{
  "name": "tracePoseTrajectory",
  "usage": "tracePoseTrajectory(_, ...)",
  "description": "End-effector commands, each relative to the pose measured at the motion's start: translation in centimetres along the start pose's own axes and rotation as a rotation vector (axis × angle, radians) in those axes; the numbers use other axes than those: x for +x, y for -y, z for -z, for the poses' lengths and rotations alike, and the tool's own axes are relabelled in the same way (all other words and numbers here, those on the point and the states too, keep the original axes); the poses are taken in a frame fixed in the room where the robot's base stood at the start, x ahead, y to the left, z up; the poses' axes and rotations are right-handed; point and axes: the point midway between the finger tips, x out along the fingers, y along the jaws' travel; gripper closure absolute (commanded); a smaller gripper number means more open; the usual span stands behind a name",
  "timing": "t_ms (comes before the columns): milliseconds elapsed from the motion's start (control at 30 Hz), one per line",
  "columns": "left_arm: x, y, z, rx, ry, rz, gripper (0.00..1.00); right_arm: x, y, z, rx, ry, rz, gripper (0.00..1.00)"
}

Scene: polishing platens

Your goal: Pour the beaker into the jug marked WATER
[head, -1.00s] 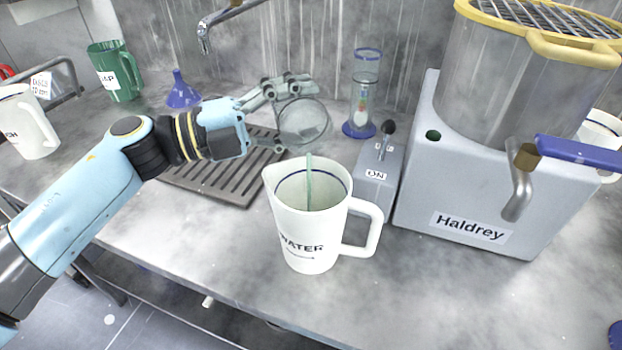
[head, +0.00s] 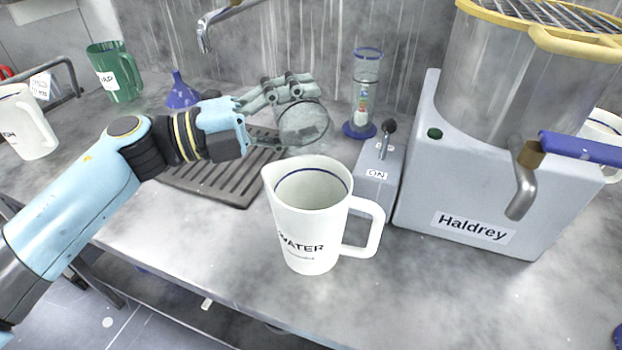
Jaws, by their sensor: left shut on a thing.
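The white jug marked WATER (head: 306,225) stands upright on the bench in the middle, its handle to the right and a blue line inside its rim. My left gripper (head: 290,97) is shut on a clear glass beaker (head: 304,124) behind and above the jug. The beaker is tilted, and no stream shows from it now. I cannot tell whether any liquid is left in it. My right gripper is not in view.
A grey box with a lever and ON label (head: 378,170) stands close right of the jug, beside the large Haldrey machine (head: 470,190). A measuring cylinder (head: 364,90), slatted drain tray (head: 215,182), blue funnel (head: 182,93), green jug (head: 116,75) and another white jug (head: 25,125) stand around.

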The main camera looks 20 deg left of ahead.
Motion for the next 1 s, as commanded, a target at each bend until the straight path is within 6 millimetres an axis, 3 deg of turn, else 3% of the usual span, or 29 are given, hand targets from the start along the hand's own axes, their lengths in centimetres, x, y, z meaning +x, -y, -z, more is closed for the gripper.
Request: tracePoseTrajectory(1000,-0.02,-0.21,0.45,0.113,-0.006,0.0,0.82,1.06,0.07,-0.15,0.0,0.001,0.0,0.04)
